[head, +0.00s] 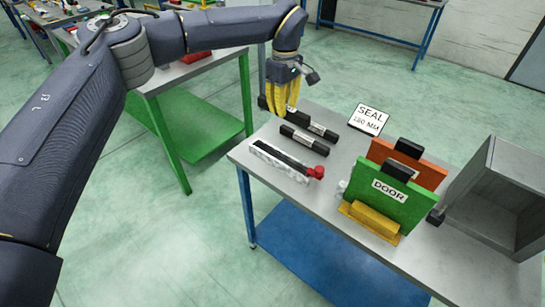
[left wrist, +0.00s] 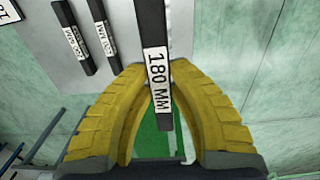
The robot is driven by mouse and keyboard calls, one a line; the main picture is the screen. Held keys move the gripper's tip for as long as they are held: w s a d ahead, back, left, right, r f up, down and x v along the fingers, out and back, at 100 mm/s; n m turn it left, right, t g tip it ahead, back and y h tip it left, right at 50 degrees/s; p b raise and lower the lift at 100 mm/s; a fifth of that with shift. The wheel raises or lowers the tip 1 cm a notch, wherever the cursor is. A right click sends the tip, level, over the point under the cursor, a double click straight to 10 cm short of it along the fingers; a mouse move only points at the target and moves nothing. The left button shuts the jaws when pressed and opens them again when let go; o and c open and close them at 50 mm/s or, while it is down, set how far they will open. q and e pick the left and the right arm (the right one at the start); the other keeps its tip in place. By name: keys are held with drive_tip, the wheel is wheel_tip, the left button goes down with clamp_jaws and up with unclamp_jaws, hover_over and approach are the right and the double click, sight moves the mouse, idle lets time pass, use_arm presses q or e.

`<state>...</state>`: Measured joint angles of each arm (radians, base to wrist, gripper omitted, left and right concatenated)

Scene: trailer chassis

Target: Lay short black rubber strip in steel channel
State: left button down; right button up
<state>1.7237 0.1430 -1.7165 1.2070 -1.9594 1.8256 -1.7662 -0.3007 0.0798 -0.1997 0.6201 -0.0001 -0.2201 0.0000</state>
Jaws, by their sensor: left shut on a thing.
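My left gripper (head: 285,97), with yellow fingers, hangs over the far left corner of the grey table (head: 262,190). It is shut on a black rubber strip (left wrist: 153,30) with a white "180 MM" label in the left wrist view. In the head view the fingers hide part of this strip. Two other labelled black strips, a farther one (head: 308,120) and a nearer one (head: 300,142), lie to the right of the gripper. A pale channel (head: 275,162) with a dark inside lies at the table's near left edge. My right gripper is not in view.
A red knob (head: 318,173) is at the channel's right end. A green "DOOR" panel (head: 392,190), an orange panel (head: 425,170) and a grey box (head: 500,195) fill the right side.

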sight(281, 160)
use_arm(q)
wheel_tip(281, 160, down, 19)
drive_tip(key=shift+r, duration=0.15)
idle(0.6)
